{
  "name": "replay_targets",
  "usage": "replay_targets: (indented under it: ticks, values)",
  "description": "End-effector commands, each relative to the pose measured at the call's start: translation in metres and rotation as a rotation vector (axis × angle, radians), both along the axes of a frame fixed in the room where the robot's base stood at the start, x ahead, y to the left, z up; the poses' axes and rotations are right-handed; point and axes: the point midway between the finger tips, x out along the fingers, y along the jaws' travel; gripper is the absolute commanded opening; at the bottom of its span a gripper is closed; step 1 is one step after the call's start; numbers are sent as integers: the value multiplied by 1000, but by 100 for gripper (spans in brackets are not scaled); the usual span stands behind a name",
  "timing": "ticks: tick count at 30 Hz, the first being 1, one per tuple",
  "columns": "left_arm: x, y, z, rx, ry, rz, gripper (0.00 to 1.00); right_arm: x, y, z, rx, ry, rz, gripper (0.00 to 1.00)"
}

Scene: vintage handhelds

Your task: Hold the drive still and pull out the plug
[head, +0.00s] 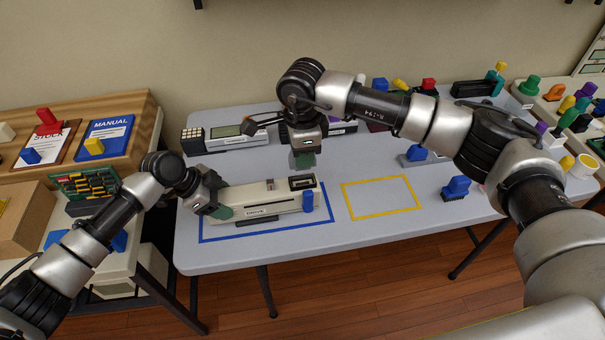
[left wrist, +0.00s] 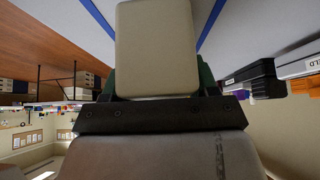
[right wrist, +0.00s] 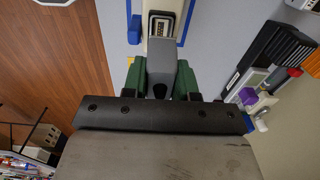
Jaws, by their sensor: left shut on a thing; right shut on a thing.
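A dark socket (head: 302,183) shows open on the drive's right end, and also in the right wrist view (right wrist: 162,26). My right gripper (head: 303,160) is above that end, its green fingers shut on the grey plug (right wrist: 164,78). The plug appears apart from the drive. A blue part (head: 308,201) is at the drive's front right.
An empty yellow outline (head: 380,197) lies right of the drive. A blue block-like piece (head: 456,187) stands farther right. A grey device with a keypad (head: 225,137) and other handhelds line the back. A side table with manuals (head: 105,138) is at left.

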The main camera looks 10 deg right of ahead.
Motion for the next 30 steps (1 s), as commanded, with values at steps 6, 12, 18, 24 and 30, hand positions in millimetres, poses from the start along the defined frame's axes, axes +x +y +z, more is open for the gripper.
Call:
replay_targets:
  ticks: [6,12,18,24,30]
  values:
    - [-4,2,-8,12,12,-3,7,0,0,3,-1,0,0,0]
    - [-4,2,-8,12,12,-3,7,0,0,3,-1,0,0,0]
    - [-4,2,-8,12,12,-3,7,0,0,12,-1,-1,-1,0]
    - [-4,2,-8,12,12,-3,7,0,0,22,0,-1,-1,0]
    - [-4,2,-8,12,12,-3,7,0,0,22,-1,0,-1,0]
